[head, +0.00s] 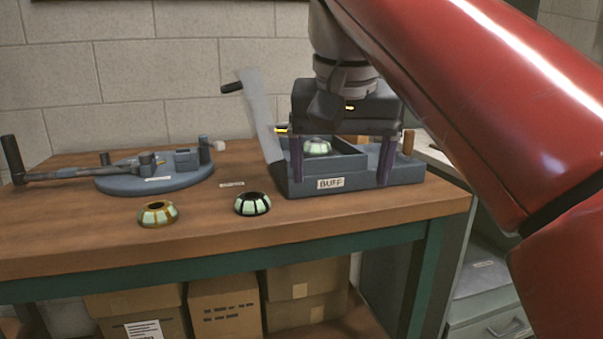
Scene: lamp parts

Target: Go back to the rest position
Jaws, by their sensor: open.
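My gripper (345,165) points down over the grey box labelled BUFF (400,175) at the right of the table. Its two dark fingers stand wide apart, so it is open. A pale green lamp part (317,147) sits inside the BUFF box, seen between the fingers, and I see nothing gripped. The fingers overlap the box's front in the picture; whether they touch it I cannot tell. The box's grey lid or lever (258,115) stands raised at its left, with a dark handle.
Two domed lamp parts, one gold-ribbed (158,214) and one black-ribbed (253,204), rest on the wooden table (330,218). A round blue-grey fixture (120,182) with a long handle stands at the left. Cardboard boxes (225,308) sit below. A grey cabinet (485,290) stands at right.

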